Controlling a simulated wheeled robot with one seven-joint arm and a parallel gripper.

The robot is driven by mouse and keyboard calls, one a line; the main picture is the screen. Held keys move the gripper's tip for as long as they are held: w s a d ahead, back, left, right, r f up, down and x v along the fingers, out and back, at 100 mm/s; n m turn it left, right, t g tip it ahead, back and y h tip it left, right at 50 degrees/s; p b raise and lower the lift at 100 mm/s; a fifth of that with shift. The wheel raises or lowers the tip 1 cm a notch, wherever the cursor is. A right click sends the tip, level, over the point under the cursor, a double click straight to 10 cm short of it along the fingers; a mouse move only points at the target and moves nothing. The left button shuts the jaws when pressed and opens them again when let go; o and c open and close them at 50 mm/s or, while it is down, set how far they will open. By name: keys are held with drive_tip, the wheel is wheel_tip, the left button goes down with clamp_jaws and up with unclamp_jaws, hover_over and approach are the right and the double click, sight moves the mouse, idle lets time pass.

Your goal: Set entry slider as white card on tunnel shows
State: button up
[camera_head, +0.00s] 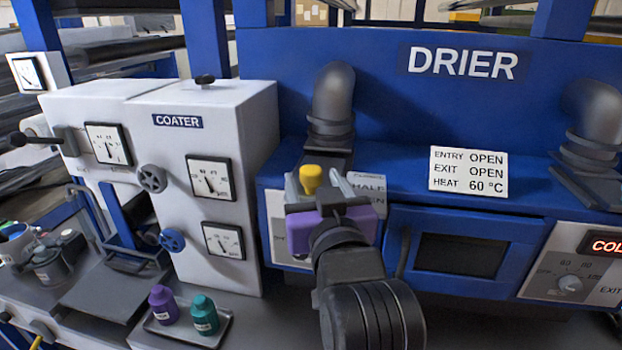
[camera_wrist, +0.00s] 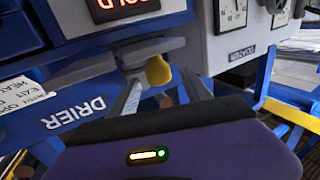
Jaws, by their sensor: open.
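The white card (camera_head: 468,172) on the blue drier tunnel reads ENTRY OPEN, EXIT OPEN, HEAT 60 °C. A yellow knob (camera_head: 311,178), apparently the entry slider's, shows at the drier's left end; it also shows in the wrist view (camera_wrist: 158,71). Beside it a white scale plate (camera_head: 369,187) has a partly hidden top label, then HALF, then a partly hidden lower label ending in "EN". My gripper (camera_head: 317,182) is open, its fingers on either side of the knob in the picture. Contact cannot be told. The slider's slot and exact setting are hidden behind my gripper.
The coater (camera_head: 190,140) with gauges and handwheels stands close on the left. Purple (camera_head: 163,305) and teal (camera_head: 204,315) bottles stand on a tray in front of it. Right of my arm are the drier's window door (camera_head: 460,255) and a heat dial (camera_head: 570,284) under a red display.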

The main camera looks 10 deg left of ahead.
drive_tip(key=v, duration=0.4)
drive_tip(key=shift+s+d+b, duration=0.1)
drive_tip(key=shift+s+b, duration=0.3)
drive_tip(key=shift+r, duration=0.1)
wheel_tip(320, 180, up, 4)
drive_tip(key=s+t, duration=0.1)
drive_tip(key=t, duration=0.1)
drive_tip(key=s+d+f+n, duration=0.1)
drive_tip(key=s+d+f, duration=1.45)
drive_tip(key=f, duration=0.35)
drive_tip(key=s+d+f+m+g+h, duration=0.1)
drive_tip(key=s+d+f+h, duration=0.1)
drive_tip(key=s, duration=0.5)
drive_tip(key=s+d+f+m+g+h, duration=0.1)
drive_tip(key=s+d+f+m+h, duration=0.1)
drive_tip(key=s+d+f, duration=0.3)
drive_tip(key=s+d+f+m+g+h, duration=0.2)
drive_tip(key=s+f, duration=0.3)
drive_tip(key=s, duration=0.4)
drive_tip(key=shift+s+d, duration=0.4)
drive_tip(key=shift+d, duration=0.4)
